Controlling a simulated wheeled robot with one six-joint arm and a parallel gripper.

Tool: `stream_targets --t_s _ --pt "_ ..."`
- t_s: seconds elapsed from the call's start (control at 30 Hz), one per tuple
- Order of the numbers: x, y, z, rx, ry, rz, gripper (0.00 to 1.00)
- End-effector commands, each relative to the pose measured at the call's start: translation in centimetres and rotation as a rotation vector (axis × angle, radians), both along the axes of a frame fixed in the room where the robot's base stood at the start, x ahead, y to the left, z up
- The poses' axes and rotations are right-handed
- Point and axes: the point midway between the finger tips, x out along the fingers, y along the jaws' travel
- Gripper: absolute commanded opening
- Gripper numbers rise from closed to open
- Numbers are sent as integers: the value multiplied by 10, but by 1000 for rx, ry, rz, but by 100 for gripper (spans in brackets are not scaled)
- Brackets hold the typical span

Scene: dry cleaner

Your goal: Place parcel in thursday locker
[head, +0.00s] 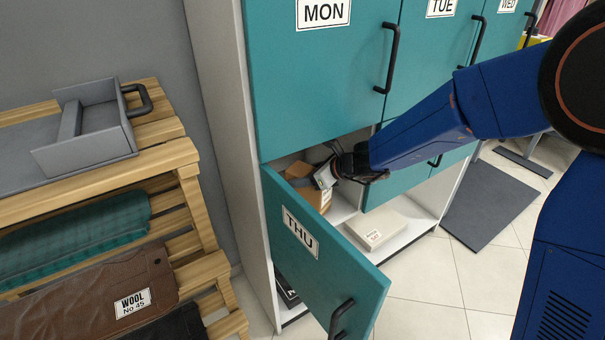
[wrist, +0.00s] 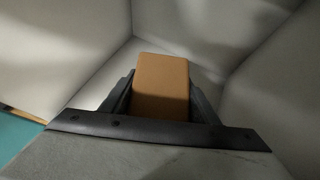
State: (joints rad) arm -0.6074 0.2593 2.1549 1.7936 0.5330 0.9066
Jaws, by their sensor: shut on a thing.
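The brown parcel (head: 317,198) is inside the open THU locker, partly hidden by my gripper and the door. The wrist view shows the parcel (wrist: 160,82) between the two fingers, with pale locker walls around it. My gripper (head: 325,176) reaches into the locker from the right and is shut on the parcel; the wrist view shows my gripper (wrist: 160,98) too. I cannot tell whether the parcel touches the locker floor. The teal THU door (head: 325,255) hangs open toward me.
MON (head: 320,80) and TUE (head: 433,60) doors above are shut. A white box (head: 376,230) lies on the low shelf to the right. A wooden rack (head: 190,190) with a grey tray (head: 100,150) and folded garments stands at left. Tiled floor is open at lower right.

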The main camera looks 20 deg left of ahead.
Motion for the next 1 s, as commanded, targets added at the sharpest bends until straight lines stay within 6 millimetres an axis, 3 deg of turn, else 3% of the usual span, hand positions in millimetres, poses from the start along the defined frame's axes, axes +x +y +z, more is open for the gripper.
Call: stream_targets --t_s 0.37,0.4,0.47,0.83,1.0 --pt "0 1 -3 2 1 0 15" --pt "0 1 -3 1 1 0 64" --pt "0 1 -3 1 0 1 73" --pt "0 0 1 1 -1 1 73" --pt "-5 -19 8 2 0 -1 73"
